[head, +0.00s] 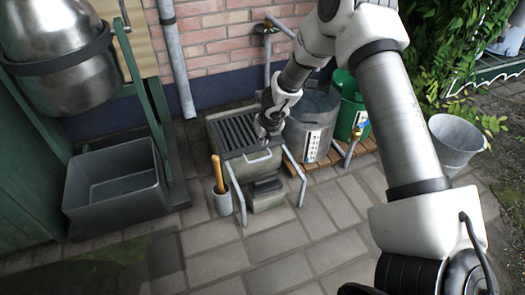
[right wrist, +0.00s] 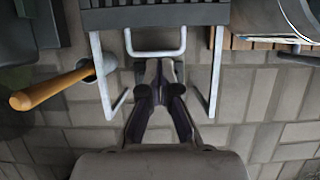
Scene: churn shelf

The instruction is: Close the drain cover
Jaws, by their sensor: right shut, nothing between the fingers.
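A dark slatted grate (head: 232,135), which looks like the drain cover, lies roughly flat on top of a low grey box with pale metal legs in the head view. Its front edge shows at the top of the right wrist view (right wrist: 155,16). A pale U-shaped handle (right wrist: 155,53) sticks out from the front. My right gripper (head: 265,138) is over the grate's right front corner in the head view. In the right wrist view its shut, empty fingers (right wrist: 160,72) point at the handle and overlap it; I cannot tell whether they touch. My left gripper is not in view.
A wooden-handled tool stands in a grey holder (head: 223,204) left of the box. A metal tub (head: 311,128) and a green bucket (head: 350,105) stand on the right. A grey bin (head: 115,190) is at left.

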